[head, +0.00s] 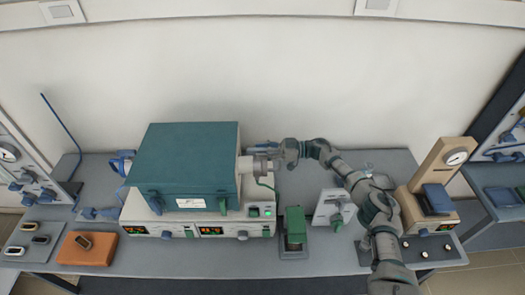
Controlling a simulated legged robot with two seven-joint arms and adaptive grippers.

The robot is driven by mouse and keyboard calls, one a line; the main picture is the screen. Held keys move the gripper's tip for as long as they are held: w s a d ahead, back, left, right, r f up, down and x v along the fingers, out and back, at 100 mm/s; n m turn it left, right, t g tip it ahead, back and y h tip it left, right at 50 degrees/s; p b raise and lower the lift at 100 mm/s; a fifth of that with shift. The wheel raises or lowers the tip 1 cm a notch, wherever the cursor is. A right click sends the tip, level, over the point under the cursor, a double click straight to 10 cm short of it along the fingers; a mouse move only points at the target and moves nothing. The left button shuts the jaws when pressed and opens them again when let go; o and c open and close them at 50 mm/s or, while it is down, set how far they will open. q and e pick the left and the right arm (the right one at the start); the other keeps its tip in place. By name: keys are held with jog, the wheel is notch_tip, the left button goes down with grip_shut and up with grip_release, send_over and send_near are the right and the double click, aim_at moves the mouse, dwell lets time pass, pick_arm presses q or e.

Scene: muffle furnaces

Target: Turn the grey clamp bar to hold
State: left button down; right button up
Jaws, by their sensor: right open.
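A teal box-shaped furnace (188,160) stands on a white control base (160,222) with lit displays. My right arm comes in from the right and reaches to the furnace's right side. My right gripper (264,152) is open there, close to a pale grey fitting (246,165) on that side. Whether they touch cannot be told. The grey clamp bar cannot be told apart for sure at this size; the gripper may hide part of it. My left gripper is not in view.
A beige gauge stand (438,172) is at the far right. An orange pad (87,248) lies at the front left of the grey bench (180,262).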

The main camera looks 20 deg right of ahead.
jog(key=v, duration=1.2)
jog(key=shift+f, duration=0.15)
jog(key=shift+w, duration=0.1)
